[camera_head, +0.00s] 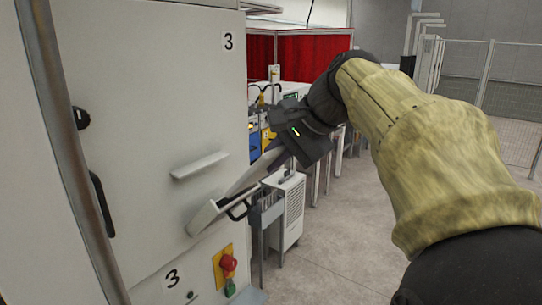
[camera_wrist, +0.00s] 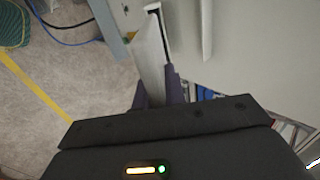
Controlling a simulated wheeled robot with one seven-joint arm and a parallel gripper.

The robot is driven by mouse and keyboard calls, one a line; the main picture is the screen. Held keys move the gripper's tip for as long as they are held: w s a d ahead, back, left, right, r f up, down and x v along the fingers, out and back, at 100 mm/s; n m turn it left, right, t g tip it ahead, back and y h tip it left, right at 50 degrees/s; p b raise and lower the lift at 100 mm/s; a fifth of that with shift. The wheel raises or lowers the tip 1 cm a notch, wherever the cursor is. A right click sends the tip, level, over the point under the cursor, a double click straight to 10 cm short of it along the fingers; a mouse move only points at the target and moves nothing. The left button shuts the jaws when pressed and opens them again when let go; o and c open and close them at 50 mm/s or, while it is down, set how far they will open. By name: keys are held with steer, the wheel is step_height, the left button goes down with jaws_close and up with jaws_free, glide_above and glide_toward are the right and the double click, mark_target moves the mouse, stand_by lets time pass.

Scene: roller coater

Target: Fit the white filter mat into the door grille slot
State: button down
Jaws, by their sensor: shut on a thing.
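My gripper (camera_head: 284,152) is shut on the white filter mat (camera_head: 257,174), a thin pale sheet slanting down to the left. In the wrist view my gripper (camera_wrist: 159,92) has its dark fingers on either side of the pale mat (camera_wrist: 150,62). The mat's lower end meets the tilted grille frame (camera_head: 207,216) on the cabinet door (camera_head: 140,130); how far it sits in the slot is hard to tell. In the wrist view a narrow dark gap runs along the right of the mat, beside the door (camera_wrist: 225,50).
A horizontal ledge (camera_head: 200,165) juts from the door above the frame. A red knob on a yellow plate (camera_head: 226,265) lies below it. A white cabinet unit (camera_head: 289,208) stands close behind. The floor (camera_head: 340,255) at right is clear.

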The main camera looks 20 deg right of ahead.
mark_target(257, 178)
steer(key=shift+s+a+r, duration=0.1)
steer(key=shift+s+a, duration=0.05)
steer(key=shift+s, duration=0.1)
steer(key=shift+w+b+x, duration=0.2)
steer(key=shift+b+x, duration=1)
steer(key=shift+x, duration=2)
steer(key=shift+r, duration=0.1)
steer(key=shift+s, duration=0.2)
steer(key=shift+w+d, duration=0.15)
steer(key=shift+d, duration=0.05)
steer(key=shift+a, duration=0.15)
steer(key=b+x, duration=0.3)
steer(key=x, duration=0.6)
steer(key=shift+f, duration=0.3)
stand_by(2.6)
